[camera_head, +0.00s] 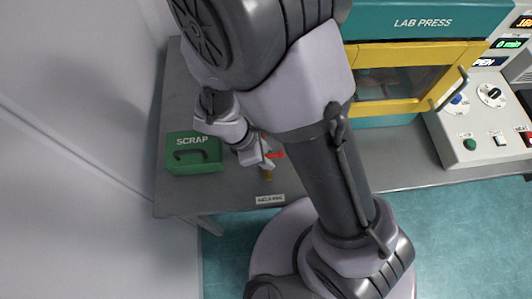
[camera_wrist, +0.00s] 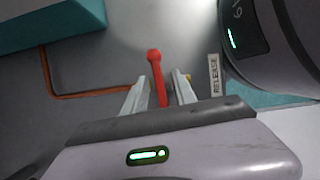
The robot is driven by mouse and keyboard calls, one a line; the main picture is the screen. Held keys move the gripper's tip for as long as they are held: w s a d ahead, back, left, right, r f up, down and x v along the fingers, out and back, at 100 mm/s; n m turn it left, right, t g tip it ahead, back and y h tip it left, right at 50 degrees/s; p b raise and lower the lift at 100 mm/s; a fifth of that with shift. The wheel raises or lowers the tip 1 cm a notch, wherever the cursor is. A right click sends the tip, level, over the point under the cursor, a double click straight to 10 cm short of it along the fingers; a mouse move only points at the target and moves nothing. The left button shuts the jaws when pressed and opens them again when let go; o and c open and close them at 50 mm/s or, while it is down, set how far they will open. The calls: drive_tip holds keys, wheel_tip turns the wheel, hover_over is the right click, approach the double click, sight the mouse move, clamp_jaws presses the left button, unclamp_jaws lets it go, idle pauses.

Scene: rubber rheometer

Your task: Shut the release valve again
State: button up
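The release valve's red lever (camera_wrist: 156,75) shows in the wrist view, its round knob pointing away from my gripper. My gripper (camera_wrist: 160,88) is open, with one finger on each side of the lever and gaps visible between. In the head view my gripper (camera_head: 264,153) is low over the table beside the red lever (camera_head: 275,155), partly hidden by my arm. A small brass part (camera_head: 267,175) shows just below it. The RELEASE label (camera_wrist: 214,75) is right of the fingers in the wrist view, and a label (camera_head: 270,199) is on the table's front edge in the head view.
A green SCRAP box (camera_head: 194,153) stands left on the grey table (camera_head: 225,192). The teal lab press (camera_head: 420,22) with its yellow-framed door (camera_head: 440,60) and a control box (camera_head: 470,150) are to the right. A copper pipe (camera_wrist: 85,95) runs left of the lever.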

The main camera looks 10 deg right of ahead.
drive_tip(key=shift+d+f, duration=0.1)
drive_tip(key=shift+f, duration=0.05)
clamp_jaws()
drive_tip(key=shift+m+p, duration=0.4)
drive_tip(key=shift+m, duration=0.1)
unclamp_jaws()
drive_tip(key=p+v, duration=0.6)
drive_tip(key=v, duration=1.1)
drive_tip(key=shift+w+r, duration=0.3)
drive_tip(key=shift+w, duration=0.05)
